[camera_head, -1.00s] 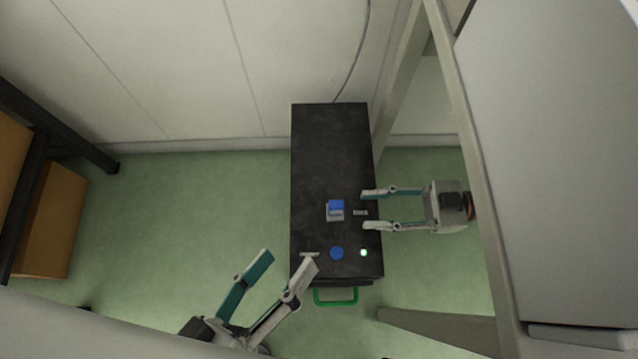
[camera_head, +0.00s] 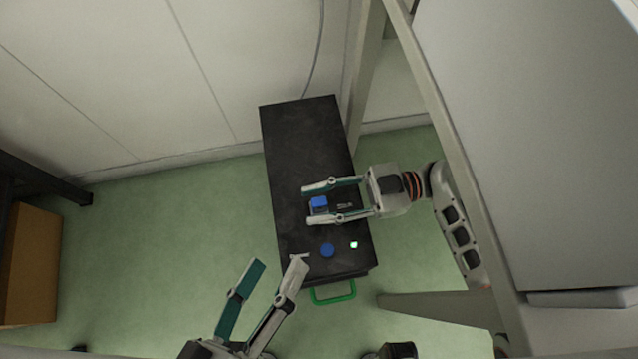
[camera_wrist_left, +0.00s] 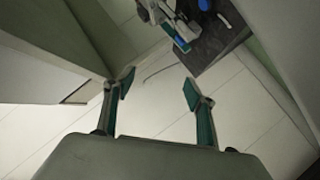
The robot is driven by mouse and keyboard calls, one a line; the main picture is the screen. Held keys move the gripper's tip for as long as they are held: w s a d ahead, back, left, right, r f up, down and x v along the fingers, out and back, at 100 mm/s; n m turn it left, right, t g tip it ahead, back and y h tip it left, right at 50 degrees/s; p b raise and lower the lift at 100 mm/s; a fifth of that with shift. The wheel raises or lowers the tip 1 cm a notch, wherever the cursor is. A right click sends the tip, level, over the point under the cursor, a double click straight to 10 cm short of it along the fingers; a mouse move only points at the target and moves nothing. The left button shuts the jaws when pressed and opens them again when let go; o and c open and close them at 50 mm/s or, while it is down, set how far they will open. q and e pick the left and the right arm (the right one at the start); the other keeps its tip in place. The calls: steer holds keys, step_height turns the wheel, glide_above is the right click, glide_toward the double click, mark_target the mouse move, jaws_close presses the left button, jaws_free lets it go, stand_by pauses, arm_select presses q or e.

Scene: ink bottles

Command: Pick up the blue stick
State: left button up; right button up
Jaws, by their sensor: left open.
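A small blue piece (camera_head: 318,202) sits on a grey base on top of a black box (camera_head: 300,130); I cannot tell for sure that it is the stick. A flat blue disc (camera_head: 327,250) lies nearer the box's front end. My right gripper (camera_head: 308,204) is open, with its fingers on either side of the small blue piece in the picture; contact cannot be told. My left gripper (camera_head: 278,264) is open and empty at the box's front left corner. Its fingers also show in the left wrist view (camera_wrist_left: 158,88), with a blue piece (camera_wrist_left: 204,4) at the top edge.
A green handle (camera_head: 333,292) sticks out from the box's front. A small light (camera_head: 354,245) glows beside the disc. A large grey panel (camera_head: 530,130) fills the right side. An orange-brown carton (camera_head: 32,265) stands at left, with open green floor (camera_head: 150,260) between.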

mark_target(319, 201)
steer(key=shift+c, duration=0.3)
jaws_close()
steer(key=shift+r, duration=0.5)
arm_select(q)
steer(key=shift+w+a+r+m+g+y+p, duration=0.15)
steer(key=shift+w+a+m+p, duration=0.15)
steer(key=shift+a+m+p, duration=0.75)
steer(key=shift+w+a+r+m+g+y+p, duration=0.15)
steer(key=shift+w+a+m+p, duration=0.15)
steer(key=shift+a+m+p, duration=0.7)
steer(key=shift+w+a+r+m+g+p, duration=0.15)
steer(key=shift+w+a+m+p, duration=0.15)
steer(key=shift+a+m+p, duration=0.75)
arm_select(e)
step_height(319, 201, up, 17)
steer(key=shift+b, duration=0.35)
